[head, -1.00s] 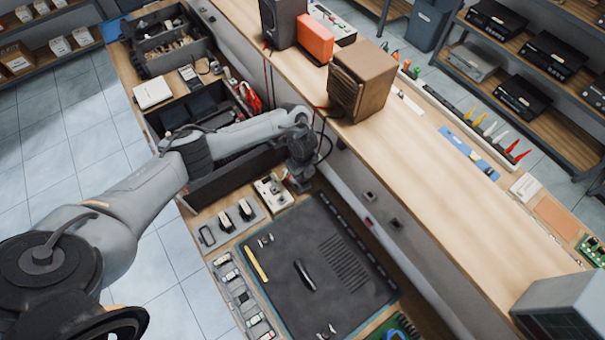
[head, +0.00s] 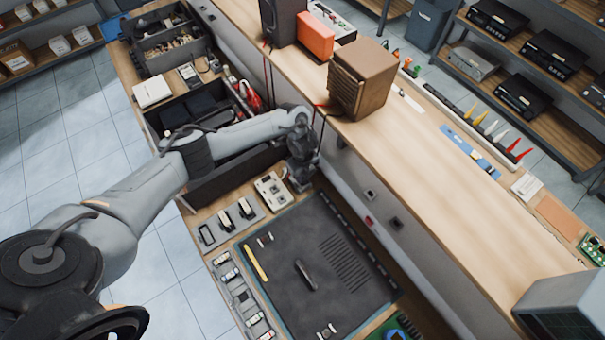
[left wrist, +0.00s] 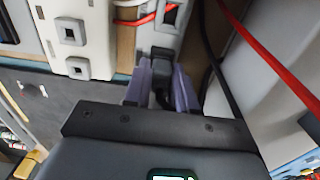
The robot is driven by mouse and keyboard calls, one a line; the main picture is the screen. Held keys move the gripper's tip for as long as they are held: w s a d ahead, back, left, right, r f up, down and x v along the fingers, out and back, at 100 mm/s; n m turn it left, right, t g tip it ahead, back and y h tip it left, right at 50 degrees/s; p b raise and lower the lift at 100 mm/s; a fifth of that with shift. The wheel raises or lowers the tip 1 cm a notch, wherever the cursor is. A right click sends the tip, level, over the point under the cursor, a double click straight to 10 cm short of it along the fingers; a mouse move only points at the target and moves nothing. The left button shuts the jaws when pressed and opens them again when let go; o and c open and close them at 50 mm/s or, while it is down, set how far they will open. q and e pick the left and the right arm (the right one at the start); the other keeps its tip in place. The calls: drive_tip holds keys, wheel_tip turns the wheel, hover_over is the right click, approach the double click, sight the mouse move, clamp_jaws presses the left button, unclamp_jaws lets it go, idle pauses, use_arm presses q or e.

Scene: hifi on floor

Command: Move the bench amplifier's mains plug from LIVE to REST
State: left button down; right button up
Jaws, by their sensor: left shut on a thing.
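My left gripper (head: 300,182) is low at the right end of a pale socket block (head: 272,190), beside the long bench's upright panel. In the left wrist view, its two purple-grey fingers (left wrist: 160,88) are closed around a dark plug (left wrist: 162,54). The plug's front end is close to a pale surface, and I cannot tell if it is seated or apart. The pale block (left wrist: 92,22) shows two square sockets beside the gripper. The LIVE and REST labels are not readable. My right gripper is not in view.
A dark mat (head: 310,270) lies in front of the block, with small tools on it. A red cable (left wrist: 262,50) and a black cable run close to the gripper in the left wrist view. A dark open bin (head: 235,172) stands behind the block. The raised shelf (head: 430,170) borders the right.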

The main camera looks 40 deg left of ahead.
use_arm(q)
drive_tip(key=c, duration=0.8)
unclamp_jaws()
drive_tip(key=shift+c, duration=0.2)
wheel_tip(320, 180, up, 10)
drive_tip(key=p, duration=0.3)
drive_tip(key=shift+w, duration=0.1)
drive_tip(key=shift+r+p, duration=2.9)
